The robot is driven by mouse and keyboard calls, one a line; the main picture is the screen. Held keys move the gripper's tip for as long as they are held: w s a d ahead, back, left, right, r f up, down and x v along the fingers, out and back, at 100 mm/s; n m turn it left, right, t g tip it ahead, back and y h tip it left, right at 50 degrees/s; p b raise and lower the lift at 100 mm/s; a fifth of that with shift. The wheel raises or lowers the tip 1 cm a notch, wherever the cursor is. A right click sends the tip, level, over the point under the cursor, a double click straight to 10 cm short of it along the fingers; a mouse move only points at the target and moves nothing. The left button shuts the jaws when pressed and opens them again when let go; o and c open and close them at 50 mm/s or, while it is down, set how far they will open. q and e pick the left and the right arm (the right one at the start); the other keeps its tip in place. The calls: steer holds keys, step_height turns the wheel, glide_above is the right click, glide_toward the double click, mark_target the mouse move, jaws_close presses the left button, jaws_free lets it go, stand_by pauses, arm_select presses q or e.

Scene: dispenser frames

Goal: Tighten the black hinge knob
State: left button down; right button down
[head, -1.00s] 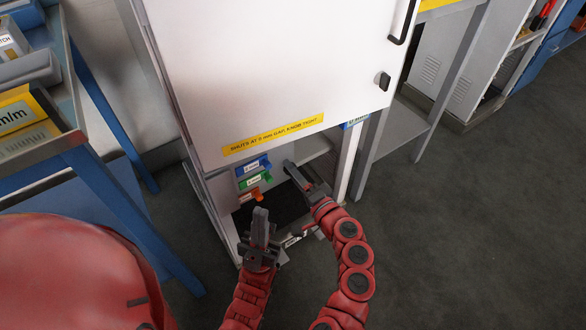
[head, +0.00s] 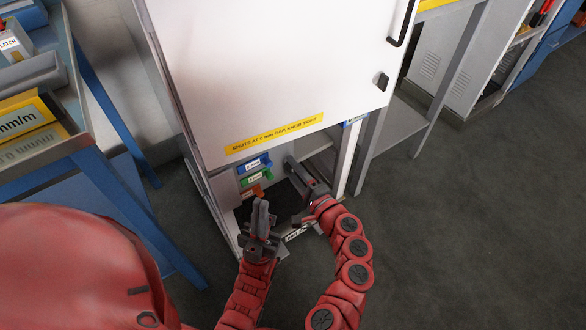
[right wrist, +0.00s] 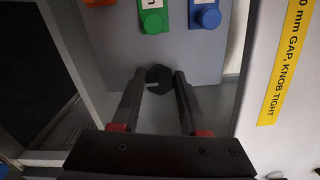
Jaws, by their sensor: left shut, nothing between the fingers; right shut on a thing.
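The black hinge knob (right wrist: 159,77) shows in the right wrist view as a dark faceted disc with a small pale mark, against a light grey panel. My right gripper (right wrist: 157,80) is shut on it, one finger on each side. In the head view my right gripper (head: 291,163) reaches under the white door (head: 275,70) into the open lower part of the cabinet. The knob cannot be made out there. My left gripper (head: 262,206) is shut and empty, lower and to the left of the right one, in front of the cabinet opening.
Blue (head: 256,162), green (head: 257,177) and orange (head: 251,191) labelled tabs sit left of the right gripper. A yellow strip (head: 274,132) on the door mentions a tight knob. A blue-framed cart (head: 110,190) stands left. Floor at right is clear.

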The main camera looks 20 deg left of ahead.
steer(key=shift+c, duration=2.1)
jaws_free()
steer(key=v, duration=1.7)
steer(key=shift+d+p, duration=0.2)
steer(key=shift+p, duration=0.2)
steer(key=shift+s+f, duration=0.1)
